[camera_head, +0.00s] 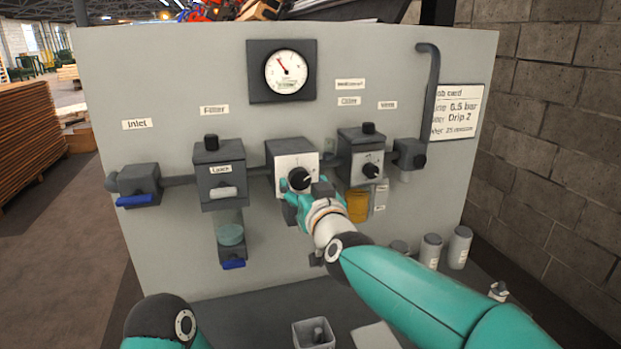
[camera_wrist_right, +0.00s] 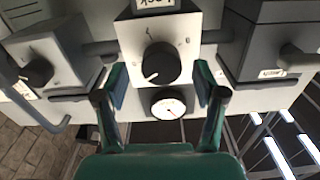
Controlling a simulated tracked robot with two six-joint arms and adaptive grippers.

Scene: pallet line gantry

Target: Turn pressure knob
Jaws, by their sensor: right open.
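The black pressure knob (camera_head: 300,178) sits on the white face of the middle regulator box (camera_head: 292,153), below the round gauge (camera_head: 287,71). It also shows in the right wrist view (camera_wrist_right: 158,62), with a white pointer line and scale marks around it. My right gripper (camera_head: 305,193) is open at the regulator, its fingers partly covering the box's lower part. In the wrist view the right gripper's fingers (camera_wrist_right: 160,82) stand on either side of the knob, with gaps between them and it; contact does not show. My left gripper is out of view.
A filter unit (camera_head: 220,173) with a bowl stands left of the regulator, and a lubricator box (camera_head: 361,150) with its own knob stands close on the right. A blue-handled inlet valve (camera_head: 135,184) is far left. Grey cylinders (camera_head: 459,247) stand at the lower right.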

